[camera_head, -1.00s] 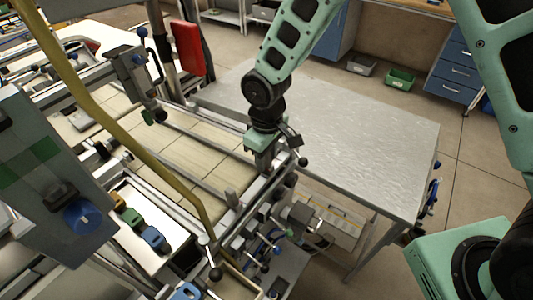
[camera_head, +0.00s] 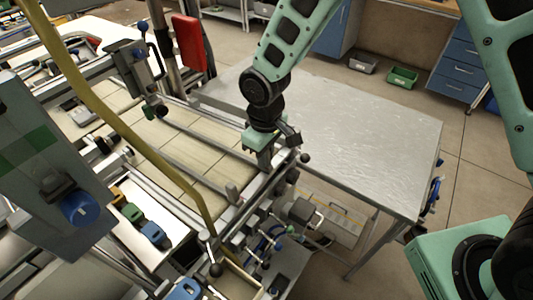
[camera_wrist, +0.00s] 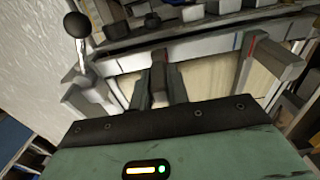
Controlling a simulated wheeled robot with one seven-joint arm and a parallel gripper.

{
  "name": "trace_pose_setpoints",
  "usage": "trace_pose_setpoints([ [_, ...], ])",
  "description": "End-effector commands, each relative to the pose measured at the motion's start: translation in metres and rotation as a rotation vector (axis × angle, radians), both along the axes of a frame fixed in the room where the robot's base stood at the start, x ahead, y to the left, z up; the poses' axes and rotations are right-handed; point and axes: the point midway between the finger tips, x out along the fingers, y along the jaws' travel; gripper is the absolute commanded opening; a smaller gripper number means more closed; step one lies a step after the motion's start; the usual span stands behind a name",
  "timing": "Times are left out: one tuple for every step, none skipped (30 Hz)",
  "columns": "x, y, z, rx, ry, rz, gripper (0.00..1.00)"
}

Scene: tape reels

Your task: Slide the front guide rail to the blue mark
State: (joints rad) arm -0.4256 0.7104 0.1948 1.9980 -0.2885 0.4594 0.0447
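My gripper (camera_head: 262,155) points down over the right end of the machine bed in the head view. In the wrist view its two dark fingers (camera_wrist: 160,98) stand apart on either side of a short grey post (camera_wrist: 158,72), with narrow gaps; contact cannot be told. A metal guide rail (camera_head: 192,159) crosses the pale tiled bed toward my gripper; its near end is partly hidden by the gripper. A second grey post (camera_wrist: 249,58) stands to the right in the wrist view, by a small red mark.
A yellow hose (camera_head: 140,143) arches over the machine at the left. A black ball-ended lever (camera_wrist: 77,27) stands close left of the fingers in the wrist view. A bare metal table (camera_head: 370,125) lies behind and right. Green, yellow and blue clamps (camera_head: 133,212) sit on the front ledge.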

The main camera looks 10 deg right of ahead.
Motion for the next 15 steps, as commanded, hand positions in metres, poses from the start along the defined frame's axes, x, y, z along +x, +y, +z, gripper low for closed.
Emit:
trace_pose_setpoints([
  [0.0,0.0,0.001,0.001,-0.001,0.001,0.3],
  [0.0,0.0,0.0,0.001,-0.001,0.0,0.38],
  [0.0,0.0,0.0,0.001,-0.001,0.0,0.38],
  [0.0,0.0,0.0,0.001,-0.001,0.0,0.38],
  [0.0,0.0,0.0,0.001,-0.001,0.0,0.38],
  [0.0,0.0,0.0,0.001,-0.001,0.0,0.38],
  [0.0,0.0,0.0,0.001,-0.001,0.0,0.38],
  [0.0,0.0,0.0,0.0,0.0,0.0,0.38],
  [0.0,0.0,0.0,0.0,0.0,0.0,0.38],
  [0.0,0.0,0.001,0.001,-0.001,0.0,0.38],
  [0.0,0.0,0.001,0.001,-0.001,0.0,0.38],
  [0.001,0.0,0.003,0.001,-0.001,0.0,0.38],
  [0.001,0.0,0.004,0.001,-0.002,-0.001,0.38],
  [0.001,0.0,0.007,0.001,-0.003,-0.001,0.38],
  [0.001,0.0,0.011,0.001,-0.003,-0.001,0.38],
])
